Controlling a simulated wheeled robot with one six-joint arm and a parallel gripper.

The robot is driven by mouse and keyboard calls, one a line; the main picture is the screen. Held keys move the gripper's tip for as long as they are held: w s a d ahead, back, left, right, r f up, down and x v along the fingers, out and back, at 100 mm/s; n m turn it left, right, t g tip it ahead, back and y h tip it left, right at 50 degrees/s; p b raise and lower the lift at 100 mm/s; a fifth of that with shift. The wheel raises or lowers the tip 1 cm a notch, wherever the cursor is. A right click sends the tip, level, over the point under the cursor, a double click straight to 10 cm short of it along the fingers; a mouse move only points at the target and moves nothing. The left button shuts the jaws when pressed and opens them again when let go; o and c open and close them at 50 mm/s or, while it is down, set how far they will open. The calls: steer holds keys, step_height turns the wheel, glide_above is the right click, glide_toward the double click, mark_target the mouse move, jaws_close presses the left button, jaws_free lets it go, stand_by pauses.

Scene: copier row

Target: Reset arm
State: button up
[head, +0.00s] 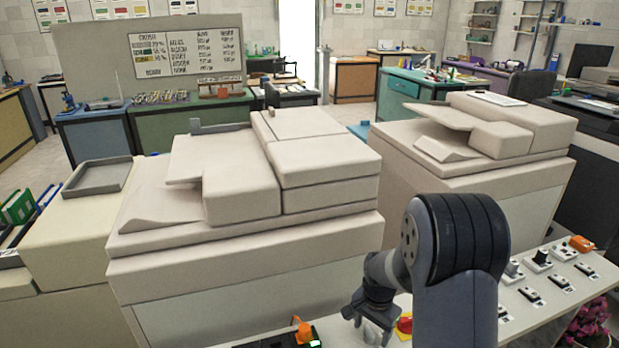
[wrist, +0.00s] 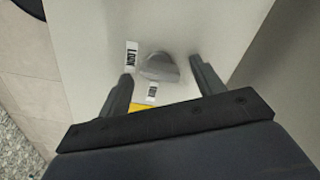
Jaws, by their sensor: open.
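My gripper (head: 370,318) hangs low in front of the middle copier, over a pale control panel at the bottom of the head view. In the wrist view my gripper (wrist: 161,68) is open, with its two dark fingers spread apart. A grey rounded knob (wrist: 160,68) shows between the fingers, on a pale surface with two small white labels. I see no contact between the fingers and the knob. A bit of yellow shows below it, partly hidden by the gripper.
A red knob on yellow (head: 404,325) sits just right of my gripper. An orange-topped part (head: 302,330) is to its left. Switches (head: 540,262) line the panel at right. The large middle copier (head: 240,190) and another copier (head: 480,135) stand behind.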

steer(key=n+p, duration=0.2)
steer(key=n, duration=0.4)
steer(key=shift+a+r, duration=0.1)
steer(key=n+p, duration=0.3)
steer(key=n, duration=0.3)
steer(key=shift+a, duration=0.1)
steer(key=shift+w+r, duration=0.1)
steer(key=shift+r, duration=1.1)
steer(key=shift+r, duration=0.1)
